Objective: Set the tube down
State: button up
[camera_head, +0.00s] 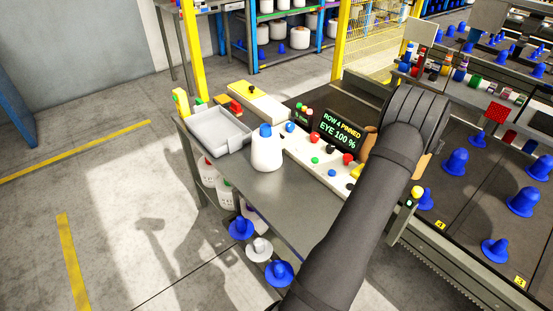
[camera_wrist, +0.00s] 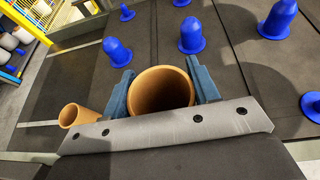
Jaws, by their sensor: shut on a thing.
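My gripper (camera_wrist: 160,76) is shut on a brown cardboard tube (camera_wrist: 161,92), with one blue-grey finger on each side. I look into the tube's open end in the wrist view. A second, smaller-looking brown tube (camera_wrist: 72,116) stands to the left, apart from the held one. In the head view my dark arm hides most of the gripper. A brown tube part (camera_head: 422,167) shows right of my arm, and another (camera_head: 367,144) shows left of it, beside the display. The held tube's lower end is hidden, so I cannot tell whether it touches a surface.
Blue cones (camera_wrist: 117,51) stand on the dark panel (camera_wrist: 168,25) beyond the tube. A display (camera_head: 338,131) reads "ROW 4 PINNED, EYE 100 %". A grey table (camera_head: 283,200) holds a white bobbin (camera_head: 267,155) with a blue top and an empty grey tray (camera_head: 216,131).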

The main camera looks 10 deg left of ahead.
jog(key=a+r+n+t+y, duration=0.1)
jog(key=a+r, duration=0.3)
jog(key=a, duration=0.8)
jog(key=a+r+n+t+y, duration=0.1)
jog(key=a+r, duration=0.2)
jog(key=a, duration=0.9)
jog(key=s+a+n+t+y, duration=0.1)
jog(key=s+a+n+y, duration=0.25)
jog(key=a, duration=1.35)
jog(key=s+a+n+y, duration=0.25)
jog(key=s+a, duration=0.25)
jog(key=a, duration=1.2)
jog(key=w+a+r+y, duration=0.1)
jog(key=w+a+r, duration=0.1)
jog(key=w+a, duration=1)
notch_tip(320, 180, down, 10)
jog(key=s+a, duration=0.2)
